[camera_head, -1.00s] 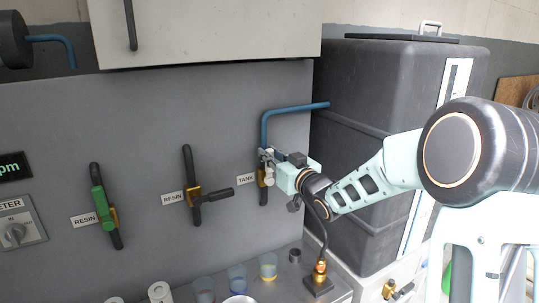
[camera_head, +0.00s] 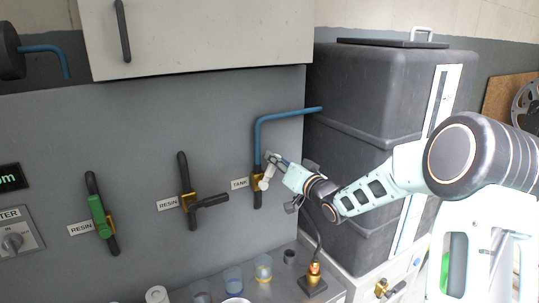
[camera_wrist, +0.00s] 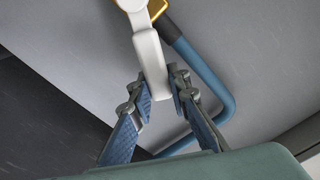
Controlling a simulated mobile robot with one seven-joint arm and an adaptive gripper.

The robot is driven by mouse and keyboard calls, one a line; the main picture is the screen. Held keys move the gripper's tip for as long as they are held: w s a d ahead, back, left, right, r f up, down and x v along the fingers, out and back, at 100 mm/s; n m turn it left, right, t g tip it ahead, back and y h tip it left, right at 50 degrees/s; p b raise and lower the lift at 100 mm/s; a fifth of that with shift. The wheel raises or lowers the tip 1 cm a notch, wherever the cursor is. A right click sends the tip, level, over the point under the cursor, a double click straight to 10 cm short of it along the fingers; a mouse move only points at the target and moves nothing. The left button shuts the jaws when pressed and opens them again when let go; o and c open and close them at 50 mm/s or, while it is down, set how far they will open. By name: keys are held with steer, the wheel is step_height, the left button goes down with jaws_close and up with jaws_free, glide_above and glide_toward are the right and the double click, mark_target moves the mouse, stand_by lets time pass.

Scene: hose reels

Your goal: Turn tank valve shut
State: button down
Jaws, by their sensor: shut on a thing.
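The tank valve has a brass body (camera_head: 257,183) on a dark vertical pipe, beside the TANK label (camera_head: 239,183). Its white lever (camera_head: 266,176) tilts up and to the right from the body in the head view. My gripper (camera_head: 272,160) is shut on the lever's outer end. In the wrist view, the white lever (camera_wrist: 150,62) runs down between the two fingers of my gripper (camera_wrist: 160,92), and a bit of brass shows at the top. In the head view the fingertips are small and partly overlap the lever.
A blue pipe (camera_head: 285,113) rises above the valve and bends right to a large dark tank (camera_head: 375,95). Two RESIN valves, one with a green lever (camera_head: 98,216) and one with a black lever (camera_head: 211,200), are left. Cups (camera_head: 233,279) stand on the bench below.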

steer(key=shift+w+d+f+m+p, duration=0.3)
steer(key=shift+w+d+f+m, duration=0.25)
steer(key=shift+f+m, duration=1.15)
steer(key=shift+w+d+f+m+p, duration=0.35)
steer(key=shift+d+f+m, duration=0.55)
steer(key=shift+m, duration=1.55)
steer(key=shift+w+d+f+m+p, duration=0.3)
steer(key=shift+w+d+f+m, duration=0.15)
steer(key=shift+f+m, duration=1.3)
steer(key=shift+r+m, duration=0.25)
steer(key=shift+m, duration=0.05)
steer(key=c, duration=1.8)
jaws_free()
steer(key=shift+s+d, duration=0.1)
